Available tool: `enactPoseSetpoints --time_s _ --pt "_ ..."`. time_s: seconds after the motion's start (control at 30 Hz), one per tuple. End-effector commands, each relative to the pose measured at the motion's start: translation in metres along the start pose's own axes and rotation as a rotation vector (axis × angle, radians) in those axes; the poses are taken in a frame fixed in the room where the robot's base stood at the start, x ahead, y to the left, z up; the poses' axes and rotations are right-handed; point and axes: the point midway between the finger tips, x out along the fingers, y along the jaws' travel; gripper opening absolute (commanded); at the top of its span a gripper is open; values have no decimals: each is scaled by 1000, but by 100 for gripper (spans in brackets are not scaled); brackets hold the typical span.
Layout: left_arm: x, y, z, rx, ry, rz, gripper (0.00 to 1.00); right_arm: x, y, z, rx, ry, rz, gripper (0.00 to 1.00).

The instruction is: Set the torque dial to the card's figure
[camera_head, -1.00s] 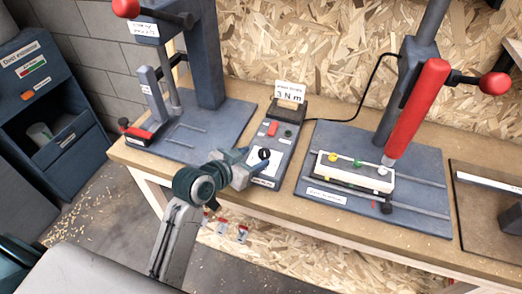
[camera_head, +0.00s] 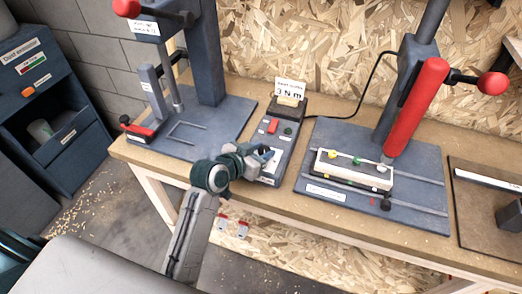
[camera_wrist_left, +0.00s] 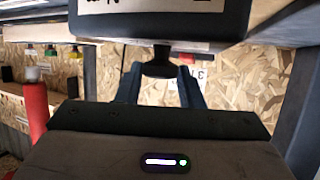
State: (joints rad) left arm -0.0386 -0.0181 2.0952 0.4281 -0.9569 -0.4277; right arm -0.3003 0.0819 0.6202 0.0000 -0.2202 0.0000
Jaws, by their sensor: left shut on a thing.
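The card (camera_head: 290,89) stands at the back of the dark torque control box (camera_head: 291,110) and reads "3 N m". The box carries a red button and a green one. My left gripper (camera_head: 267,155) is at the box's front end and hides the dial and its scale in the head view. In the left wrist view, the black torque dial (camera_wrist_left: 159,68) sits between the blue fingers of my left gripper (camera_wrist_left: 160,82), which is shut on it. The dial's pointer and setting cannot be read. My right gripper is not in view.
A press (camera_head: 207,60) with a blue-grey base stands left of the box. To the right, a red tool (camera_head: 416,108) on a stand is over a white block (camera_head: 350,170) with coloured plugs. A black cable runs behind the box. The bench's front edge lies below my gripper.

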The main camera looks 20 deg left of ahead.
Motion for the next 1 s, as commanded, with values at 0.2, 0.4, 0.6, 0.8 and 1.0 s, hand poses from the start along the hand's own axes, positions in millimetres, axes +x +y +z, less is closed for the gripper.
enactPoseSetpoints --time_s 0.2,0.4,0.6,0.8,1.0 --pt "0 -2 1 20 -2 35 11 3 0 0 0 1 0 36" --pt "1 -4 2 62 -2 137 11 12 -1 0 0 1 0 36" --pt "3 -7 4 128 0 292 11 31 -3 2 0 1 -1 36" --pt "5 -10 4 197 1 458 11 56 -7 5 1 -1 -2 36" --pt "6 -11 2 256 2 605 11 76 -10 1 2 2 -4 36"
